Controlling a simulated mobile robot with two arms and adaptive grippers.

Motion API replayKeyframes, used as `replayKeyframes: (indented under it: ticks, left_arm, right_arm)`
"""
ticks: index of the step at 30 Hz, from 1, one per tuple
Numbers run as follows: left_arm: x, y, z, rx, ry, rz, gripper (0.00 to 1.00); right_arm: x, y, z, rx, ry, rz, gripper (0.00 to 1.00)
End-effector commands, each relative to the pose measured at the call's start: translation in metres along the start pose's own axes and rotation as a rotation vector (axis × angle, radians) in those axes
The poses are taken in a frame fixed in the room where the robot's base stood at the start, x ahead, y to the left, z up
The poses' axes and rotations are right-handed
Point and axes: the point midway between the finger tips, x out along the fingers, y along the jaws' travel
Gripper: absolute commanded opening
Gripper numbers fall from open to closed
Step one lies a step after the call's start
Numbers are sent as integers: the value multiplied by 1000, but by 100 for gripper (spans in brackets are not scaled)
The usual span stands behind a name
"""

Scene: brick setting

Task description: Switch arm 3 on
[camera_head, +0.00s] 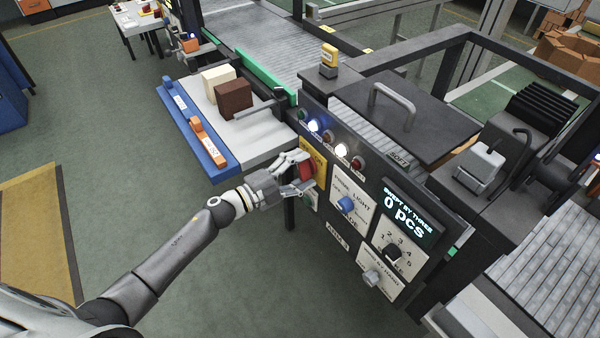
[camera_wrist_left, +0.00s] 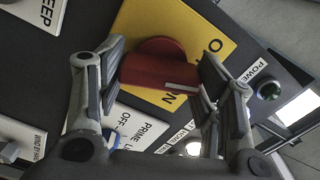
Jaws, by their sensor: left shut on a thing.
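The control panel (camera_head: 340,200) stands on the machine's front. A red rotary switch (camera_head: 307,171) sits on a yellow plate (camera_head: 320,163) at its upper left. My left gripper (camera_head: 301,177) is at this switch. In the left wrist view the red handle (camera_wrist_left: 158,72) lies between the fingers of the left gripper (camera_wrist_left: 160,85), which is shut on it. The handle's white mark is near the lettering "ON" on the yellow plate (camera_wrist_left: 215,55). Part of the plate's lettering is hidden. My right gripper is not in view.
The panel also has a blue knob (camera_head: 347,204), a black dial (camera_head: 392,251), a grey knob (camera_head: 372,277) and a display (camera_head: 408,215) reading "0 pcs". A tray of blocks (camera_head: 260,135) juts out beside the panel.

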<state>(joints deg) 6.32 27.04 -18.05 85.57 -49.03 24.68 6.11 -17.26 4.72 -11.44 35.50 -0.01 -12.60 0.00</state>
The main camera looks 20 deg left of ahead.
Motion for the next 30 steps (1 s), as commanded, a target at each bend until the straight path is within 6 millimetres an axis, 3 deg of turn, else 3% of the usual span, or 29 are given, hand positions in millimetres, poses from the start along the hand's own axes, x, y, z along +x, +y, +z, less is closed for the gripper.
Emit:
replayKeyframes:
  ticks: [30]
  left_arm:
    - [0,5,2,936,1,3,37]
  right_arm:
    - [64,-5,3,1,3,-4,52]
